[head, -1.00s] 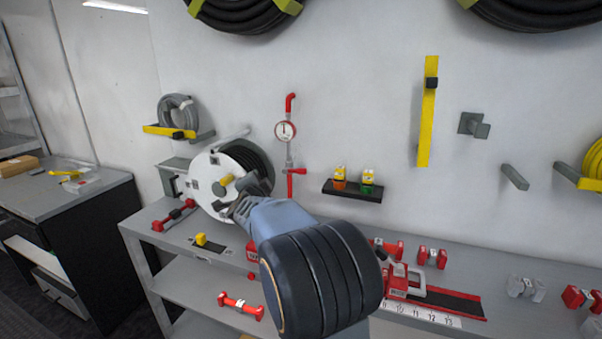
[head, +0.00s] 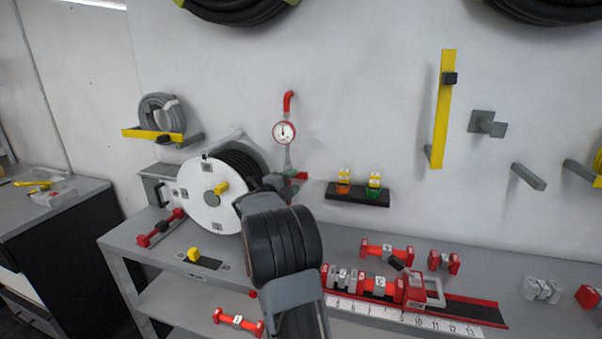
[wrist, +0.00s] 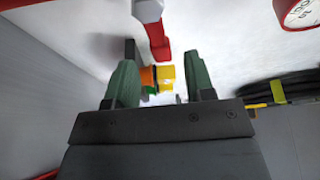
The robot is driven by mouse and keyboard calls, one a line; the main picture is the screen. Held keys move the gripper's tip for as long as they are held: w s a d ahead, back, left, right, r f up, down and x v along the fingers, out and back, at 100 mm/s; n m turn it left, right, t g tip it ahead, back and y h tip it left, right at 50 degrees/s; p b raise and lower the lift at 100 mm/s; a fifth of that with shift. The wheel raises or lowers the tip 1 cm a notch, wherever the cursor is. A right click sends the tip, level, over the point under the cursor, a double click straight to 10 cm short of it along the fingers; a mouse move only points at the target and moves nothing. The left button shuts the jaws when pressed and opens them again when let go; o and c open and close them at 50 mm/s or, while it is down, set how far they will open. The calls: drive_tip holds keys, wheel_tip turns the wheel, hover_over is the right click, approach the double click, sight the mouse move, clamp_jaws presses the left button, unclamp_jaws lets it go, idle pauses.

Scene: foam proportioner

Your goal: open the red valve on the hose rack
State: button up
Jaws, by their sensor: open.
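The red valve (head: 299,175) sits on the short wall pipe below the round gauge (head: 284,132). In the head view my arm and gripper hide much of the valve. My gripper (head: 277,182) is at the valve's left and front side in that view. In the wrist view the red valve handle (wrist: 153,28) shows at the top centre, beyond the open fingers. My gripper (wrist: 161,78) is open there, with two dark green fingers apart and nothing held between them. Whether a finger touches the handle cannot be told.
A white hose reel (head: 205,194) stands on the bench just left of my gripper. A small black shelf (head: 357,195) with two small yellow-capped bottles is on the wall to the right. Red fittings and a tray (head: 470,312) lie on the bench at the right.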

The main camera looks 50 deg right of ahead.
sight(301, 176)
drive_tip(key=d, duration=0.4)
drive_tip(key=d+p, duration=0.1)
drive_tip(key=d, duration=0.1)
drive_tip(key=shift+d+r, duration=0.25)
drive_tip(key=shift+d, duration=0.15)
drive_tip(key=shift+c, duration=0.4)
clamp_jaws()
